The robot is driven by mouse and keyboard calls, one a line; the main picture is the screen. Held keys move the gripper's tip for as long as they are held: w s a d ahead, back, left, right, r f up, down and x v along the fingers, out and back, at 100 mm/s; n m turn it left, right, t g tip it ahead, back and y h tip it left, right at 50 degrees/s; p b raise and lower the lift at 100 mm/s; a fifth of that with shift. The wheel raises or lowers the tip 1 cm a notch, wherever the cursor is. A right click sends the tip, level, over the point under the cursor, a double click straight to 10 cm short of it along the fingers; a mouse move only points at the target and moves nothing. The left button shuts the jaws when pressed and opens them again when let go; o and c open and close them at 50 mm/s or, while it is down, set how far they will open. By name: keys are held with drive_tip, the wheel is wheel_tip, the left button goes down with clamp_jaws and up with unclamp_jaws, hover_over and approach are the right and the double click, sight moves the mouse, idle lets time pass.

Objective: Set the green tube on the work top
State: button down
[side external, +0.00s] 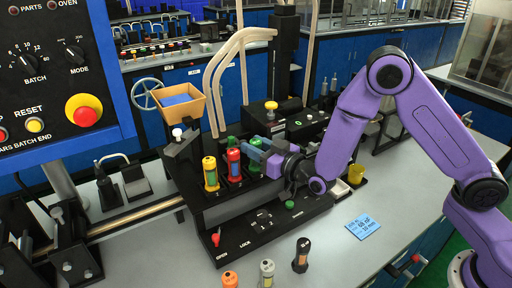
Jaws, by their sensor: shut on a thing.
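The green tube (256,142) is upright at the right end of the row in the black machine's raised holder, partly hidden by my gripper. My gripper (258,157) reaches in from the right with its blue-grey fingers around the green tube and is shut on it. I cannot tell whether the tube's lower end is still seated in the holder. The red tube (234,163) and a yellow-capped tube (210,173) stand to its left. The grey work top (335,255) extends in front of the machine.
An orange-capped tube (230,279), a grey tube (267,272) and a black tube (301,254) stand on the front work top. A blue card (362,226) lies to their right. A yellow cup (356,174) is behind it. Bare work top lies between the card and black tube.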

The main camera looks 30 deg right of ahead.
drive_tip(key=shift+f, duration=0.25)
drive_tip(key=c, duration=0.7)
unclamp_jaws()
drive_tip(key=shift+f, duration=0.1)
drive_tip(key=v, duration=1.7)
drive_tip(key=shift+d, duration=0.45)
drive_tip(key=shift+s+f, duration=0.1)
drive_tip(key=shift+s, duration=0.05)
